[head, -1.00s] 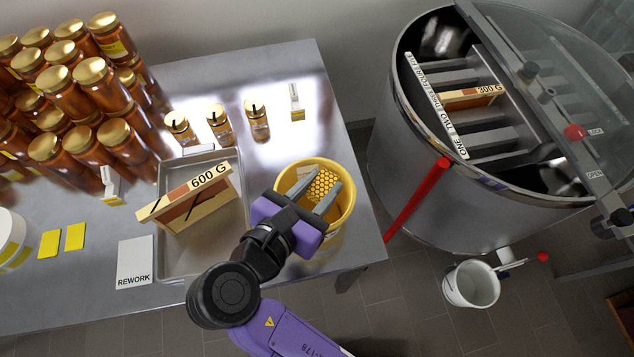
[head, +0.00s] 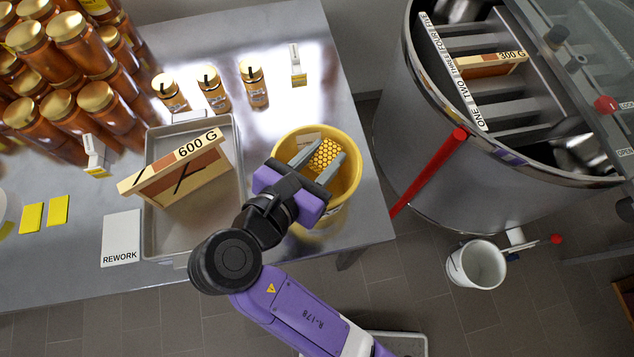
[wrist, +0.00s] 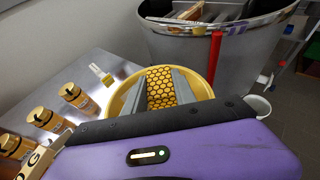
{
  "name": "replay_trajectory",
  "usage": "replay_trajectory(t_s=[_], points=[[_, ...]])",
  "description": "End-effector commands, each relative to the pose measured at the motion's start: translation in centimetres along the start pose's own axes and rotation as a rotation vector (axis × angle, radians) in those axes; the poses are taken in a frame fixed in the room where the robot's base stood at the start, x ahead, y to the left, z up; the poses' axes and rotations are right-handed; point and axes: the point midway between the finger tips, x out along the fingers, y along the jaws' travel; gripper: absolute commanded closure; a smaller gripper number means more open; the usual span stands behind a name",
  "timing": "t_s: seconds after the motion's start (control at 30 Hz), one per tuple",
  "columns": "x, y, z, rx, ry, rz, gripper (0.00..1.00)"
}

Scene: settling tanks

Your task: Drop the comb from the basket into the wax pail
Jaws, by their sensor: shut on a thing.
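The comb (head: 325,153), a yellow piece with a honeycomb pattern, is between the grey fingers of my gripper (head: 318,164). In the wrist view the comb (wrist: 160,86) fills the gap between the fingers. My gripper is shut on it. A yellow pail (head: 352,183) stands at the right part of the steel table. The comb and fingertips are over its open mouth; I cannot tell how deep. The yellow pail's rim (wrist: 205,86) also shows behind the fingers. The basket with numbered slots (head: 480,68) sits inside the steel drum and holds a wooden frame marked 300 G (head: 490,64).
A steel tray (head: 152,240) left of the pail holds a wooden frame marked 600 G (head: 190,172). Small jars (head: 254,85) stand behind, with stacked honey jars (head: 80,75) at far left. A red handle (head: 428,172) angles beside the drum. A white bucket (head: 476,265) is below.

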Motion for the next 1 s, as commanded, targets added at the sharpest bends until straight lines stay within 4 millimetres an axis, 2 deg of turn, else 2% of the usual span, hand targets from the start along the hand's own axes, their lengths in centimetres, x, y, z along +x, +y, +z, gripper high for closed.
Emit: replay_trajectory(t_s=[0.03,0.4,0.43,0.53,0.87,1.0], points=[[0.2,0.0,-0.5,0.002,-0.001,0.001,1.00],[0.2,0.0,-0.5,0.000,0.000,0.000,1.00],[0.2,0.0,-0.5,0.000,0.000,0.000,0.62],[0.2,0.0,-0.5,0.000,0.000,0.000,0.42],[0.0,0.0,-0.5,0.000,0.000,0.001,0.42],[-1.3,0.1,-0.5,-0.001,-0.001,0.004,0.42]])
